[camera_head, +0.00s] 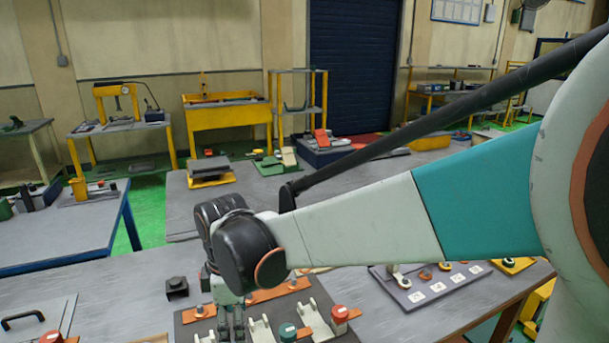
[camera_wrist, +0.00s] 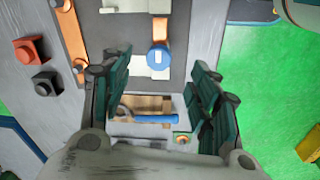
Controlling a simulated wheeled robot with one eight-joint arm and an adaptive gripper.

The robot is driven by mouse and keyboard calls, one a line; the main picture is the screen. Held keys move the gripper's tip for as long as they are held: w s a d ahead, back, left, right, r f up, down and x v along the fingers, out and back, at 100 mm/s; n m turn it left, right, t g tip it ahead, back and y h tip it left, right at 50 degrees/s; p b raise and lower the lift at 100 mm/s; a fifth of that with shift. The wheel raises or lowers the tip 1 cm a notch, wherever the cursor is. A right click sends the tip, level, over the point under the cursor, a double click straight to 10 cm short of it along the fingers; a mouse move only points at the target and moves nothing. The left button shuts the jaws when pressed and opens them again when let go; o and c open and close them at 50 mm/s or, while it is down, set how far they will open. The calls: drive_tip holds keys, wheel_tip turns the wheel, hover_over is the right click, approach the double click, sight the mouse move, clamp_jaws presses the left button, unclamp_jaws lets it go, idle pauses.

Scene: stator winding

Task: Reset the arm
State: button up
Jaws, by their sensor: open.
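My arm reaches from the right side of the head view to the left, with its wrist bent down over the near table. My gripper (camera_head: 232,328) points down at the dark fixture board (camera_head: 190,333), beside its upright white brackets. In the wrist view my gripper (camera_wrist: 160,88) has its two dark green fingers wide apart, with nothing held between them. A blue-handled tool (camera_wrist: 152,118) shows between and below the fingers, on a brown surface. Whether the fingertips touch the board cannot be told.
A green-capped part (camera_head: 288,332) and a red-capped part (camera_head: 340,313) stand right of my gripper. A small black block (camera_head: 177,287) is to its left. A grey panel with labelled parts (camera_head: 437,284) lies at the right. The table's left middle is bare.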

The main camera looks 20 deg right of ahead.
drive_tip(key=s+d+r+m+t, duration=0.2)
drive_tip(key=s+d+m+t, duration=0.1)
drive_tip(key=s+d+m, duration=0.2)
drive_tip(key=s+d+r+m+t, duration=0.3)
drive_tip(key=s+d+m, duration=0.3)
drive_tip(key=m, duration=0.3)
drive_tip(key=shift+s+d+r+m, duration=0.3)
drive_tip(key=shift+s+r+m, duration=0.1)
drive_tip(key=shift+s, duration=0.15)
